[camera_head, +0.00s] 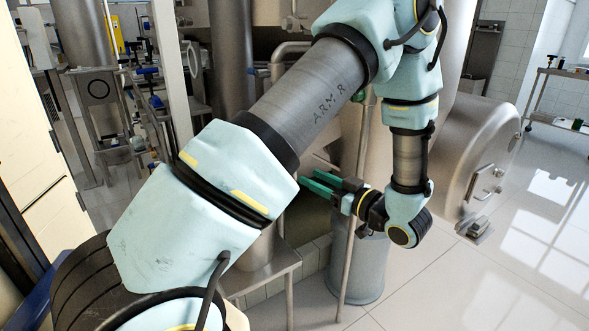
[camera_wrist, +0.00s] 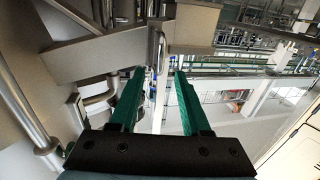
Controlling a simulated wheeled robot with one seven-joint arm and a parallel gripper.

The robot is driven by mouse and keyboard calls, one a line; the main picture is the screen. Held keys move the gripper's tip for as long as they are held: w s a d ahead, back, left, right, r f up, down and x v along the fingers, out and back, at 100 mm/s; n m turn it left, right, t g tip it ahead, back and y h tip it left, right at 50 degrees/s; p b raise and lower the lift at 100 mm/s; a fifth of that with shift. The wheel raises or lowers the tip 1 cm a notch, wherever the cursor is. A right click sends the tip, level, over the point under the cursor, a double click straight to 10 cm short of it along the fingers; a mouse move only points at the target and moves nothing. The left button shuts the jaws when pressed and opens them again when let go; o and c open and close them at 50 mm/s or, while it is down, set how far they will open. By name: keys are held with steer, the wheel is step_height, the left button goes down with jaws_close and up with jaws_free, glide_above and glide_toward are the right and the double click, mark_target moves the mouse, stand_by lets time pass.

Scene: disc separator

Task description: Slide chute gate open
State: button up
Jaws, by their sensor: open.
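My gripper (camera_head: 312,182) is in the middle of the head view, with its two green fingers pointing left. In the wrist view my gripper (camera_wrist: 157,72) is open, with a clear gap between the fingers and nothing held. A metal upright handle (camera_wrist: 158,48) shows just beyond the fingertips, in line with the gap. It stands beside a flat metal plate (camera_wrist: 196,24) and a slanted metal chute body (camera_wrist: 95,58). I cannot tell for sure that this plate is the chute gate. In the head view my arm hides most of this area.
A grey drum (camera_head: 357,268) stands on the tiled floor below my gripper, with a thin metal post in front of it. A steel bench (camera_head: 262,277) is to its left. A large steel tank (camera_head: 487,150) stands at right. The floor at the lower right is clear.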

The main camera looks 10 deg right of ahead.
steer(key=x, duration=0.7)
steer(key=shift+w+p, duration=0.1)
steer(key=shift+p, duration=0.2)
steer(key=shift+c, duration=0.3)
jaws_close()
stand_by(0.7)
